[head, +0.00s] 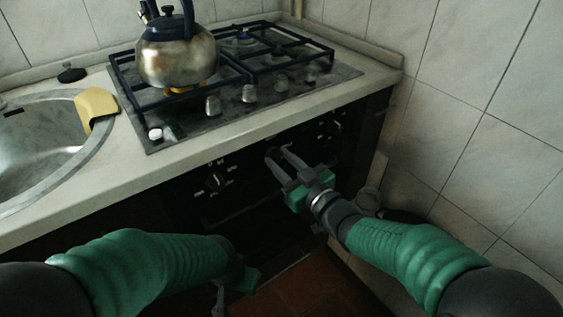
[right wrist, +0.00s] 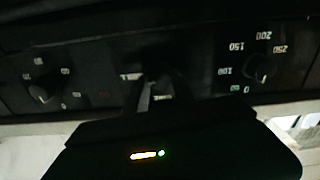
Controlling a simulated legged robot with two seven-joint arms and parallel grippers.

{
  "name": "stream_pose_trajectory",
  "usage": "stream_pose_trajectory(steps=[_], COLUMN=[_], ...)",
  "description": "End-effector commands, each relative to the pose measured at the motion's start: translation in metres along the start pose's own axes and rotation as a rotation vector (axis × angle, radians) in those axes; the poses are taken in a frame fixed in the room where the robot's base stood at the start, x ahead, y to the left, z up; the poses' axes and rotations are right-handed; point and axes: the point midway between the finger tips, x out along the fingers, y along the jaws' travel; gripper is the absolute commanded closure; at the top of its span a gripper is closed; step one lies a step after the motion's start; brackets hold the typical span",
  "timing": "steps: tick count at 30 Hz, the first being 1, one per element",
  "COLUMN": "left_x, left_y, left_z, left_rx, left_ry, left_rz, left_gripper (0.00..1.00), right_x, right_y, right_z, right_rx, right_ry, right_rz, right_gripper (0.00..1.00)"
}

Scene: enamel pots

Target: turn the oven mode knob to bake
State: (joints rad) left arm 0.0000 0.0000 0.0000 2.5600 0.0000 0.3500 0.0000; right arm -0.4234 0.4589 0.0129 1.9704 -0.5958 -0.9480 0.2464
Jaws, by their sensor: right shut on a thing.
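The oven's dark front panel (head: 245,170) runs under the counter. My right gripper (head: 276,156) reaches to the middle of this panel and is shut on the mode knob, which its fingers largely hide. In the right wrist view the fingers (right wrist: 157,88) close in the centre, with small white labels beside them; the knob's pointer and setting cannot be read. My left gripper (head: 236,283) hangs low in front of the oven, away from the panel, and its jaws are unclear.
A knob with numbers around it (head: 213,180) is left of my right gripper, and another knob (head: 337,126) is to its right. A tiled wall bounds the right.

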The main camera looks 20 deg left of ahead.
Motion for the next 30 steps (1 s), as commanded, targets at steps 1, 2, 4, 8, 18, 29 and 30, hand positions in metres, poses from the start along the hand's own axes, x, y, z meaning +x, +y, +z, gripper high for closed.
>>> stream_pose_trajectory(steps=[1, 2, 4, 8, 18, 29, 30], left_x=[0.003, 0.003, 0.006, 0.011, 0.029, 0.054, 0.057], left_y=[0.000, 0.000, 0.000, 0.000, 0.000, 0.000, 0.000], left_z=[0.001, 0.001, 0.001, 0.003, 0.007, 0.013, 0.013], left_rx=[0.000, 0.000, 0.000, 0.000, 0.000, 0.000, 0.000], left_ry=[0.000, 0.000, 0.000, 0.000, 0.000, 0.000, 0.000], left_rz=[0.000, 0.000, 0.000, 0.000, 0.000, 0.000, 0.000], left_gripper=[0.64, 0.64, 0.64, 0.64, 0.64, 0.64, 0.64], right_x=[0.000, 0.000, 0.000, 0.000, 0.000, 0.000, 0.000], right_y=[0.000, 0.000, -0.001, -0.001, -0.003, -0.004, -0.005], right_z=[0.001, 0.001, 0.001, 0.002, 0.003, 0.006, 0.006], right_rx=[-0.030, -0.053, -0.110, -0.228, -0.553, -0.896, -0.934], right_ry=[0.001, 0.001, 0.001, 0.001, 0.002, 0.001, 0.001], right_rz=[0.000, 0.000, 0.000, 0.000, 0.000, -0.002, -0.002], right_gripper=[1.00, 1.00, 1.00, 1.00, 1.00, 1.00, 1.00])
